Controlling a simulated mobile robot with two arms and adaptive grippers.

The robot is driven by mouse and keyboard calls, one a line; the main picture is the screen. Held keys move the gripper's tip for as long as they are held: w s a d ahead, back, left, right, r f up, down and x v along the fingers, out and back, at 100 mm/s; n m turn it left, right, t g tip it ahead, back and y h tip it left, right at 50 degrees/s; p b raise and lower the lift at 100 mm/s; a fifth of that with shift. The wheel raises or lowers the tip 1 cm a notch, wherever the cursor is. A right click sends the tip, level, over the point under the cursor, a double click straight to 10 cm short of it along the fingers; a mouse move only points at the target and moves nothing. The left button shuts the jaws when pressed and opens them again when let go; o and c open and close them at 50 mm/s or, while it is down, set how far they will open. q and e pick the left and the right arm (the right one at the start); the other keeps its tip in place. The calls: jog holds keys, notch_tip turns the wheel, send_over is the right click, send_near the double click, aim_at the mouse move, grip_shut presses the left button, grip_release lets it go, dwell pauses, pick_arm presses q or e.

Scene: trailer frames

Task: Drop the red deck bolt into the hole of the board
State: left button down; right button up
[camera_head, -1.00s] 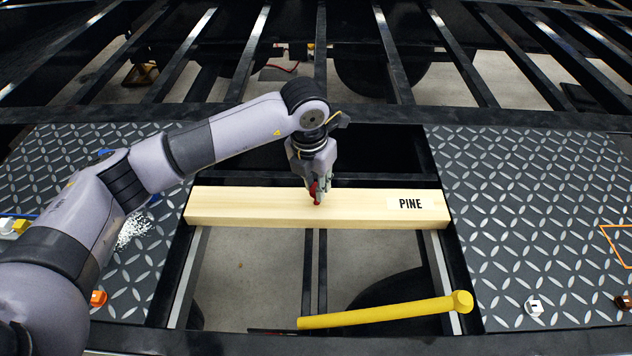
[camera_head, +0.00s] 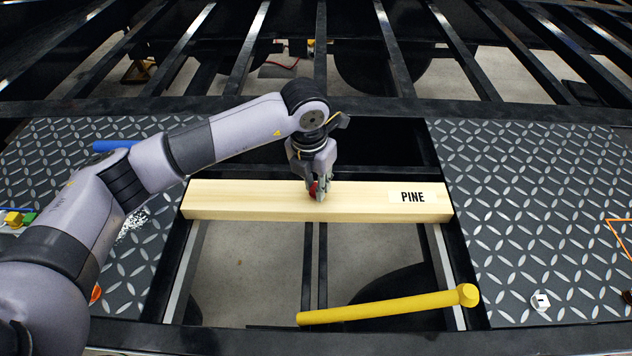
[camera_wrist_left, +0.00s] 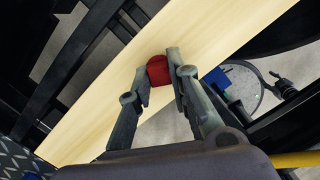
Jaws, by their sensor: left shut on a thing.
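The pine board (camera_head: 250,203) lies across the black frame opening in the head view, with a PINE label at its right end. It also crosses the left wrist view (camera_wrist_left: 215,28) at a slant. My left gripper (camera_head: 319,190) points down over the middle of the board. It is shut on the red deck bolt (camera_head: 314,187), whose round red top shows between the fingertips in the left wrist view (camera_wrist_left: 158,70). The bolt's lower part and the hole are hidden, so I cannot tell whether the bolt is in the hole. My right gripper is not in view.
A yellow bar (camera_head: 390,306) with a round end spans the opening's front. Dark diamond plates flank the opening, left (camera_head: 60,150) and right (camera_head: 540,190). A white piece (camera_head: 541,300) lies on the right plate. A blue object (camera_head: 117,145) shows behind my left arm.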

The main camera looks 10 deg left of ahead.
pick_arm(q)
jog(key=shift+f+b, duration=0.35)
jog(key=shift+f, duration=0.15)
jog(key=c, duration=1.4)
grip_release()
jog(key=shift+r, duration=0.1)
jog(key=r, duration=0.4)
jog(key=s+r, duration=0.1)
jog(key=r, duration=0.7)
jog(key=shift+s+a, duration=0.3)
jog(key=shift+s, duration=0.05)
jog(key=shift+f, duration=0.15)
